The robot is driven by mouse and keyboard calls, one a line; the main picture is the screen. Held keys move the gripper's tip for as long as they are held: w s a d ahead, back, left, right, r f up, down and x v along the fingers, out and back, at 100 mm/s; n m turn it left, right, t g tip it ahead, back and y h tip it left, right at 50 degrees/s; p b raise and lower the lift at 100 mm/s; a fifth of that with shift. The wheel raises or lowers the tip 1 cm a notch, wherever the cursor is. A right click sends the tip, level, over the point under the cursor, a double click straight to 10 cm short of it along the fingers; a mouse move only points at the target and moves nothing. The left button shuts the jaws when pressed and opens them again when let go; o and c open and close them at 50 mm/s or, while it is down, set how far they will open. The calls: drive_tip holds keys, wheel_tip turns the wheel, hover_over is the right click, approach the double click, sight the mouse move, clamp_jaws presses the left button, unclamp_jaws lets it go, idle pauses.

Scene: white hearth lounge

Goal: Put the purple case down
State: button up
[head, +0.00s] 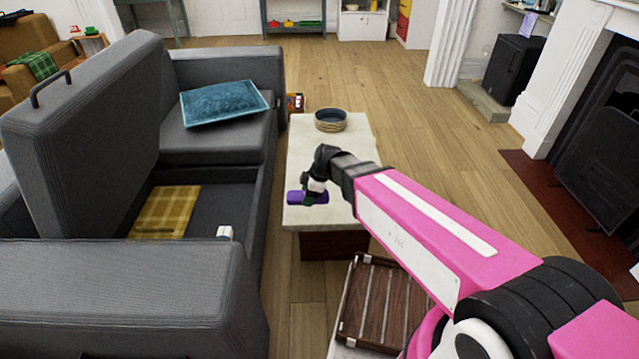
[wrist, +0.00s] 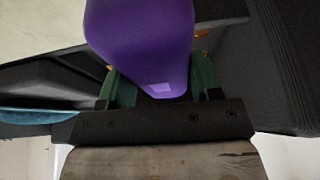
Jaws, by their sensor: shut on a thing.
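The purple case (head: 296,198) is held at the near left corner of the pale-topped low table (head: 308,165). My gripper (head: 316,192) is shut on it, coming in from the right. In the wrist view the purple case (wrist: 140,40) fills the top middle, between the two green fingers of my gripper (wrist: 160,88). The case's left end is close to the table's left edge. I cannot tell whether its underside touches the tabletop. My gripper hides part of the case in the head view.
A blue and tan bowl (head: 331,120) stands at the table's far end; the tabletop between is partly clear. A grey sofa (head: 215,285) with a raised section and open storage, holding a yellow checked cloth (head: 165,210), is left. A slatted wooden tray (head: 368,300) lies in front.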

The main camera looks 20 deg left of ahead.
drive_tip(key=w+f, duration=0.2)
drive_tip(key=w, duration=0.1)
drive_tip(key=w+f, duration=0.2)
drive_tip(key=w, duration=0.1)
drive_tip(key=w+a+f, duration=0.1)
drive_tip(key=w+f, duration=0.1)
drive_tip(key=w, duration=0.2)
drive_tip(key=shift+a, duration=0.1)
drive_tip(key=shift+f, duration=1.95)
drive_tip(key=shift+f, duration=0.15)
drive_tip(key=o, duration=1)
drive_tip(key=shift+c, duration=0.2)
drive_tip(key=v, duration=1.2)
drive_tip(key=s+d+m+h, duration=0.2)
drive_tip(key=d+m, duration=0.8)
drive_tip(key=d, duration=1)
drive_tip(key=s+d+m+t+h, duration=0.1)
drive_tip(key=s+d+m, duration=0.4)
drive_tip(key=d+m, duration=0.6)
drive_tip(key=d+h, duration=0.1)
drive_tip(key=d, duration=0.9)
drive_tip(key=shift+m, duration=0.3)
